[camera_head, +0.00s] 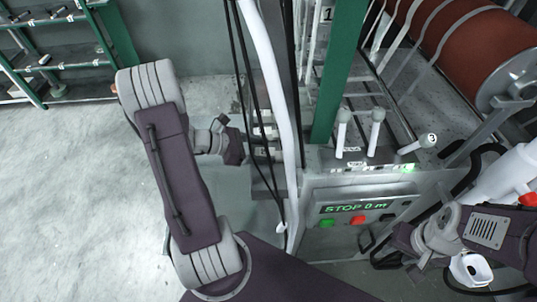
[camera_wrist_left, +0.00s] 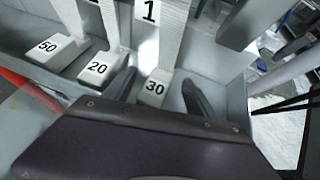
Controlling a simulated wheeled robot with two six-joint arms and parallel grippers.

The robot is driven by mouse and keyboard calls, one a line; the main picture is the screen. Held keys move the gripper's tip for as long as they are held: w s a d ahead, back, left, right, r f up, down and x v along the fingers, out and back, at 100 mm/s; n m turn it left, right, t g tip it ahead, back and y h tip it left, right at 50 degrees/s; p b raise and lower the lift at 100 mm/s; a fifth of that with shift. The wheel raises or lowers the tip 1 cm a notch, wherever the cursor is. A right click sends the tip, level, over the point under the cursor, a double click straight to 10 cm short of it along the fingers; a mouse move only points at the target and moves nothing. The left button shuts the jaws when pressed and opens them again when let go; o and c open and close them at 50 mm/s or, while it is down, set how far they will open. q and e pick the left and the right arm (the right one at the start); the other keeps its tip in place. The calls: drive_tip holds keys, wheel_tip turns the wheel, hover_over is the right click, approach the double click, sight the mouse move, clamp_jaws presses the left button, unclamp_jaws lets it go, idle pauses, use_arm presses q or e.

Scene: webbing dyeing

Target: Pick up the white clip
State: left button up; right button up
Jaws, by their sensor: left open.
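No white thing in view is clearly a clip. A white block marked 30 (camera_wrist_left: 154,88) sits between the two dark fingers of my left gripper (camera_wrist_left: 159,78) in the left wrist view. The fingers are open, with a gap visible on the right side. White blocks marked 20 (camera_wrist_left: 98,67) and 50 (camera_wrist_left: 47,47) stand to its left. In the head view my left gripper (camera_head: 259,148) points right toward the rack behind the cords. A small white piece (camera_head: 281,228) hangs at the cords' lower end. My right gripper (camera_head: 379,253) is at the lower right, its jaws unclear.
A machine panel (camera_head: 330,192) reading STOP 0 m, with levers (camera_head: 375,131) above it, stands right of the cords. A green post (camera_head: 338,75) and a red-brown roll (camera_head: 465,50) are behind. Bare floor (camera_head: 70,190) lies left.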

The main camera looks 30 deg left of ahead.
use_arm(q)
drive_tip(key=shift+x, duration=0.75)
clamp_jaws()
